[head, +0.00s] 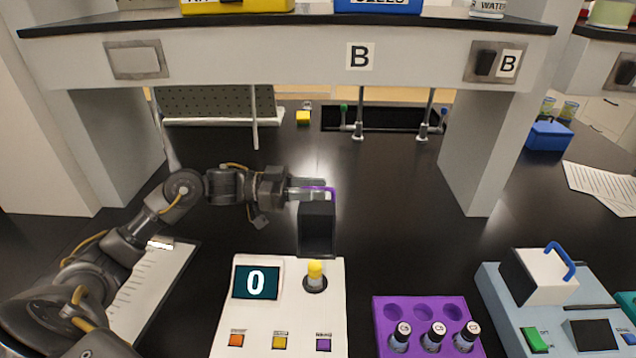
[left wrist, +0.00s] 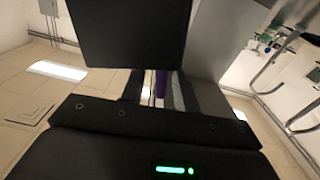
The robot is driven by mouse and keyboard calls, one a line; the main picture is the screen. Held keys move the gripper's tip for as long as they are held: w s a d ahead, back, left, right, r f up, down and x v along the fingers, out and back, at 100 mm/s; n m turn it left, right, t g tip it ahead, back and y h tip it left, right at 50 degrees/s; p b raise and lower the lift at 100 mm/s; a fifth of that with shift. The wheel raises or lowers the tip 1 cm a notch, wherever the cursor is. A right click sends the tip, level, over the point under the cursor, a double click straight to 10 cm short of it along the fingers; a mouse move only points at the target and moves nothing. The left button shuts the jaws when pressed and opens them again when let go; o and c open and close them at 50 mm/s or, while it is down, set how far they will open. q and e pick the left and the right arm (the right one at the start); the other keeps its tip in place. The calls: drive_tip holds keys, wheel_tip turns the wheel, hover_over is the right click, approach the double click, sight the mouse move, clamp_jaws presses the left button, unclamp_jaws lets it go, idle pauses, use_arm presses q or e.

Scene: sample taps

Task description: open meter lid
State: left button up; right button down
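The meter (head: 247,325) is a white device with a display reading 0 and orange, yellow and purple buttons. Its black lid (head: 317,229) stands raised at the back, with a purple handle (head: 331,190) at its far side. A yellow-capped vial (head: 315,274) shows in the well in front of the lid. My left gripper (head: 318,188) is behind the lid, its fingers on either side of the handle. In the left wrist view, the lid (left wrist: 125,32) hides the fingertips, and a gap shows beside the purple handle (left wrist: 161,84) between the fingers. My right gripper is not in view.
A purple rack (head: 384,340) with several vials stands right of the meter. A pale blue device (head: 490,290) with a blue-handled white lid is farther right. A shelf (head: 270,62) spans overhead between pillars. The black bench behind the lid is mostly clear.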

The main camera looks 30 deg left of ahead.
use_arm(q)
drive_tip(key=shift+w+d, duration=0.3)
drive_tip(key=shift+d, duration=0.3)
clamp_jaws()
